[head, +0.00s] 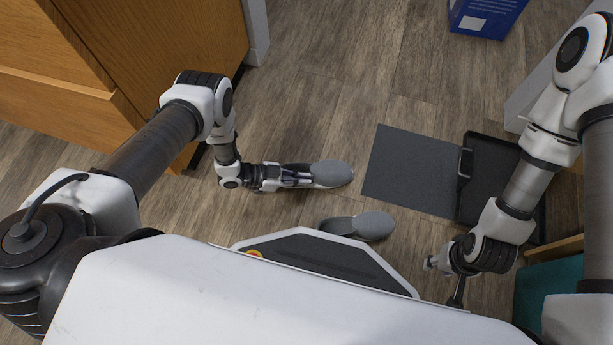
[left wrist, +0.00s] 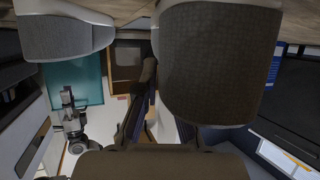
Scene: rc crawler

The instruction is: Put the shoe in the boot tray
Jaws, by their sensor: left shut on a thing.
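A grey shoe (head: 332,173) is at the fingertips of my left gripper (head: 304,180) in the head view. The gripper is shut on it, and its sole fills the upper right of the left wrist view (left wrist: 220,65). A second grey shoe (head: 370,226) lies on the floor nearer my base; it also shows in the left wrist view (left wrist: 62,38). The black boot tray (head: 484,153) lies to the right, partly hidden by my right arm. My right gripper (head: 455,294) is low and partly hidden; its jaws are unclear.
A flat dark grey mat (head: 412,170) lies between the held shoe and the tray. A wooden cabinet (head: 165,50) stands at upper left. A blue box (head: 487,16) is at the top. A teal item (head: 540,285) is at lower right. Wood floor is clear above the shoes.

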